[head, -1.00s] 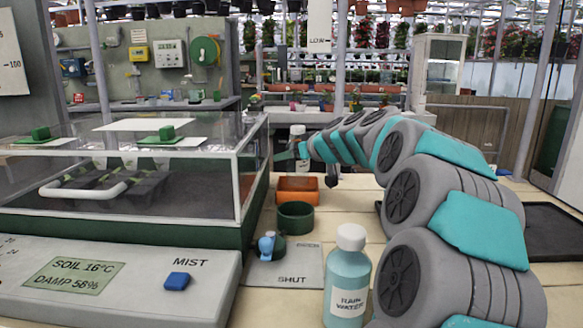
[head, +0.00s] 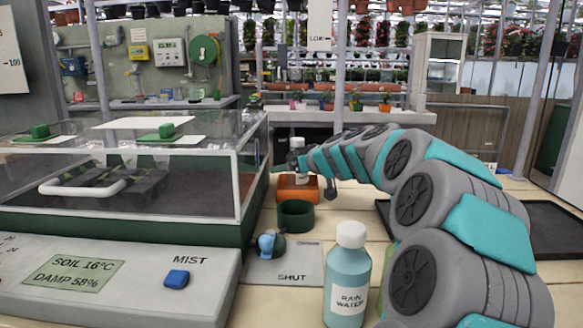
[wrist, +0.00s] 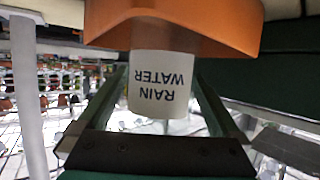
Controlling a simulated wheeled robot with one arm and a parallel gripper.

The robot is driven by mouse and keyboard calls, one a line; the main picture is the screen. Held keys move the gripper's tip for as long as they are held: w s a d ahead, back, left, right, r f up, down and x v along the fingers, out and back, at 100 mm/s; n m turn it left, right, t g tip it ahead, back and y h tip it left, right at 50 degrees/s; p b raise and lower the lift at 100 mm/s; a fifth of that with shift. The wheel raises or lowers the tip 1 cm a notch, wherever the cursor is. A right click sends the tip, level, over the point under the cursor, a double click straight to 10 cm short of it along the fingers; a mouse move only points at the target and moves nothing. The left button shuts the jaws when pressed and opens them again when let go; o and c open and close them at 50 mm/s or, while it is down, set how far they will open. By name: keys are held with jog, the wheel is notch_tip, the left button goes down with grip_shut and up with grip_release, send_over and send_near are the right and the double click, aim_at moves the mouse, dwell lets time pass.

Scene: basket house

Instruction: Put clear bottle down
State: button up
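The clear bottle (head: 298,145) has a white cap and a white RAIN WATER label (wrist: 162,85), upside down in the wrist view. My gripper (head: 290,161) is shut around the bottle, with one finger on each side of the label in the wrist view. The bottle is upright at the orange tray (head: 285,195), which also shows in the wrist view (wrist: 215,28). The tray's wall hides the bottle's lower end in the wrist view, so I cannot tell whether its base touches the tray floor.
A green round holder (head: 296,222) stands in front of the orange tray. A teal rain water bottle (head: 346,270) stands nearer, beside my arm. A glass-covered propagator (head: 120,230) borders the left. A black tray (head: 555,235) lies at the right.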

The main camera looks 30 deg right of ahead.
jog(key=shift+r, duration=0.1)
jog(key=shift+r+p, duration=0.2)
jog(key=shift+p, duration=0.2)
jog(key=b+v, duration=0.2)
jog(key=v, duration=1)
